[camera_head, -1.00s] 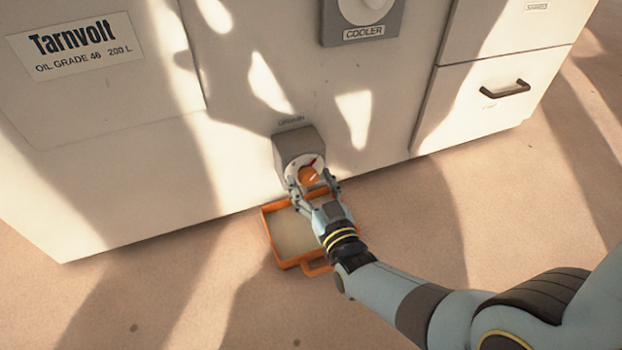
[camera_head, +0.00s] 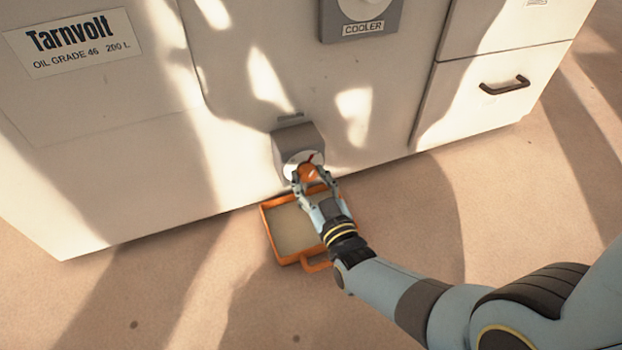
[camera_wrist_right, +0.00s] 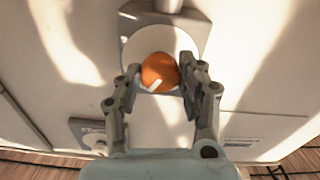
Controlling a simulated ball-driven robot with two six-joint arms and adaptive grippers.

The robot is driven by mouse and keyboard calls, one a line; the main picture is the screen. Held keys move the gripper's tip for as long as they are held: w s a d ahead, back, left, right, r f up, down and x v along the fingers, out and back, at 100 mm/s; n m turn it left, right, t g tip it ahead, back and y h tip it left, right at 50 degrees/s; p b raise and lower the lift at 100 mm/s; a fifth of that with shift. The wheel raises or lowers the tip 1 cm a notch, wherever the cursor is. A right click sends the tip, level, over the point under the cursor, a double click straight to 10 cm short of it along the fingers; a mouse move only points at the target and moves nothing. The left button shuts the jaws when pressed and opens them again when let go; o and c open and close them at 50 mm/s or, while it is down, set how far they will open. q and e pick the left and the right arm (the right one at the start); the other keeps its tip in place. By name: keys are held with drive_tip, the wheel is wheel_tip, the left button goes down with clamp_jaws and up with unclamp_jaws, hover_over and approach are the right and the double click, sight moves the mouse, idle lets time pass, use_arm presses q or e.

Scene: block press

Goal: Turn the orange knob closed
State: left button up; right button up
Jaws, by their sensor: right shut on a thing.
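The orange knob (camera_head: 309,174) sits on a pale round dial (camera_head: 292,162) on a grey drain box (camera_head: 294,139) low on the machine's front. A small red mark shows at the dial's upper right. My right gripper (camera_head: 312,182) is shut on the knob, a finger on either side. In the right wrist view the knob (camera_wrist_right: 160,72) lies between the fingertips of the right gripper (camera_wrist_right: 160,88), with a pale line mark at its lower left. The fingers hide part of the dial. My left gripper is not in view.
An orange tray (camera_head: 283,262) with pale contents lies on the floor below the drain box, close under my right gripper. A cooler dial box (camera_head: 330,25) is higher on the panel. A drawer handle (camera_head: 504,86) sticks out at the right. The floor at left is clear.

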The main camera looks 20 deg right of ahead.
drive_tip(key=n, duration=1.4)
drive_tip(key=shift+r, duration=0.1)
drive_tip(key=shift+s, duration=0.1)
idle(0.5)
drive_tip(key=o, duration=1.1)
drive_tip(key=shift+o, duration=0.2)
